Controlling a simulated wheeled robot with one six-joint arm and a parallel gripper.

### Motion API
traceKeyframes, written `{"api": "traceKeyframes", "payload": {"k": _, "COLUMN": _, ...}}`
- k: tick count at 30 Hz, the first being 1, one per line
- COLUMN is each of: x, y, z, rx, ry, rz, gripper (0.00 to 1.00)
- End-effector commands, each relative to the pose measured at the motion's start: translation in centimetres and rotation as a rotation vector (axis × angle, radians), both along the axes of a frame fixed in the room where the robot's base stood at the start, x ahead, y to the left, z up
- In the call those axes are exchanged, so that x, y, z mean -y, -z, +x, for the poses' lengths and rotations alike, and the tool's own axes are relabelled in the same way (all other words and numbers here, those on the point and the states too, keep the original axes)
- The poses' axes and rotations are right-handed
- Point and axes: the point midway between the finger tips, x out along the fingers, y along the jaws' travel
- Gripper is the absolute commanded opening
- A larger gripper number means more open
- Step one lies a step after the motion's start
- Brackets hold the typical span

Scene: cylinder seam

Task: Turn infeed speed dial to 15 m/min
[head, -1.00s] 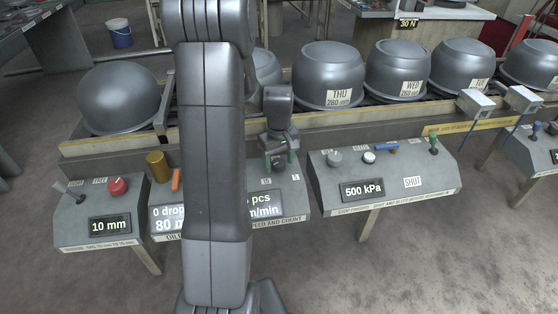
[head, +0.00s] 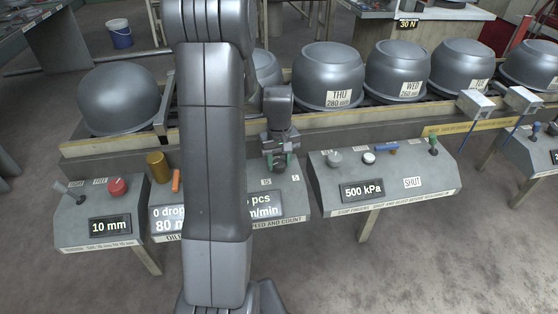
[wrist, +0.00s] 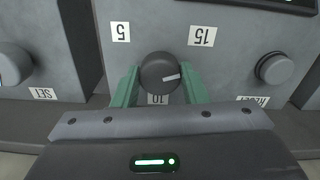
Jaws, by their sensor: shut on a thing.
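The infeed speed dial (wrist: 158,66) is a dark round knob in the wrist view, with a white pointer line. The line points right and slightly down in that picture, between the upside-down 15 label (wrist: 202,36) and 10 label (wrist: 157,99). The 5 label (wrist: 120,32) is at upper left. My gripper (wrist: 160,78) is shut on the dial, one green finger on each side. In the head view my gripper (head: 280,162) is down on the middle console (head: 290,195) and hides the dial. The m/min display (head: 266,206) is partly covered by my arm, so its speed number is unclear.
In the wrist view, a grey knob (wrist: 275,68) is close on the right and another (wrist: 14,65) is farther left. A right console (head: 385,185) reads 500 kPa; a left console (head: 75,225) reads 10 mm.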

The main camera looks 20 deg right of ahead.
Motion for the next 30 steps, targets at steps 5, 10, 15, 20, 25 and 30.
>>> {"api": "traceKeyframes", "payload": {"k": 5, "x": 0.00, "y": -0.09, "z": 0.01, "rx": 0.000, "ry": 0.157, "rz": -0.001, "gripper": 0.16}}
{"api": "traceKeyframes", "payload": {"k": 10, "x": 0.00, "y": -0.10, "z": 0.01, "rx": 0.000, "ry": 0.319, "rz": -0.001, "gripper": 0.16}}
{"api": "traceKeyframes", "payload": {"k": 15, "x": -0.01, "y": -0.10, "z": 0.02, "rx": 0.000, "ry": 0.477, "rz": -0.001, "gripper": 0.16}}
{"api": "traceKeyframes", "payload": {"k": 20, "x": -0.01, "y": -0.10, "z": 0.03, "rx": 0.000, "ry": 0.611, "rz": -0.001, "gripper": 0.16}}
{"api": "traceKeyframes", "payload": {"k": 25, "x": -0.01, "y": -0.10, "z": 0.03, "rx": 0.001, "ry": 0.726, "rz": -0.001, "gripper": 0.16}}
{"api": "traceKeyframes", "payload": {"k": 30, "x": -0.01, "y": -0.10, "z": 0.05, "rx": 0.001, "ry": 0.807, "rz": -0.001, "gripper": 0.16}}
